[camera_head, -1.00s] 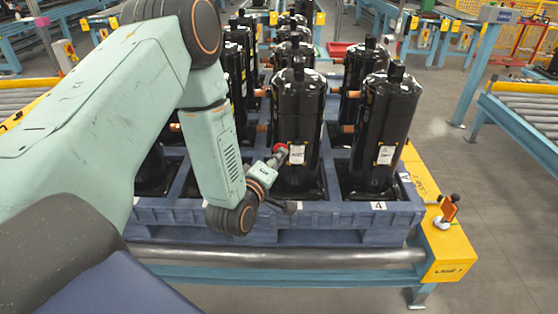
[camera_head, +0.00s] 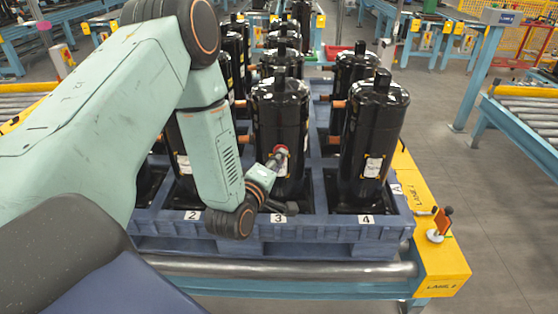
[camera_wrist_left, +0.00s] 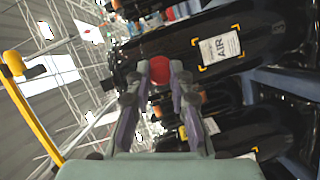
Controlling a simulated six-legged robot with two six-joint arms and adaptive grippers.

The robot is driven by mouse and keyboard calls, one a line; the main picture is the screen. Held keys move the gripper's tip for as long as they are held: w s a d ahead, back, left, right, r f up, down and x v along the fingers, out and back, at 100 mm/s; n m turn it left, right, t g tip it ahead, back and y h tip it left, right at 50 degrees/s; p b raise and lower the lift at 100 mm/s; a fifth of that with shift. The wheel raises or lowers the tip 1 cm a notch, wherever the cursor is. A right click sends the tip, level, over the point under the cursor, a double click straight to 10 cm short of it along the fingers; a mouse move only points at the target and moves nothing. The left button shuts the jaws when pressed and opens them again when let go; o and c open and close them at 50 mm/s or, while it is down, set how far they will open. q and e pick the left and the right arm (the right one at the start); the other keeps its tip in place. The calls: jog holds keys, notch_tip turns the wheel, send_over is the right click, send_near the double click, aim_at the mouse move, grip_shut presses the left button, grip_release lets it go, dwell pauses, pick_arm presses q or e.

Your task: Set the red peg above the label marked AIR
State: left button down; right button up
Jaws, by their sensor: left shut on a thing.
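My left gripper (camera_head: 277,159) is shut on the red peg (camera_head: 281,150), in front of the black compressor (camera_head: 278,110) at place 3. The peg's round red end also shows between the fingertips in the left wrist view (camera_wrist_left: 160,70). The AIR label (camera_wrist_left: 220,48), white with yellow corner marks, is on a black compressor to the right of the peg in that view. In the head view, a white label (camera_head: 283,168) shows partly behind the gripper; its text cannot be read. Whether the peg touches the compressor cannot be told. My right gripper is out of view.
The blue pallet (camera_head: 330,235) holds several black compressors in rows. Another compressor (camera_head: 372,130), also labelled, stands to the right at place 4. A yellow lane end (camera_head: 440,262) with a small red-and-orange fitting (camera_head: 440,222) is at the right. Open floor lies beyond it.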

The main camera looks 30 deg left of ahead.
pick_arm(q)
jog(key=w+a, duration=0.2)
jog(key=w, duration=0.1)
jog(key=shift+a+b, duration=0.1)
jog(key=shift+b, duration=0.2)
jog(key=shift+w+a, duration=0.65)
jog(key=shift+w, duration=0.05)
jog(key=shift+w+a+f, duration=0.1)
jog(key=shift+a+f, duration=0.05)
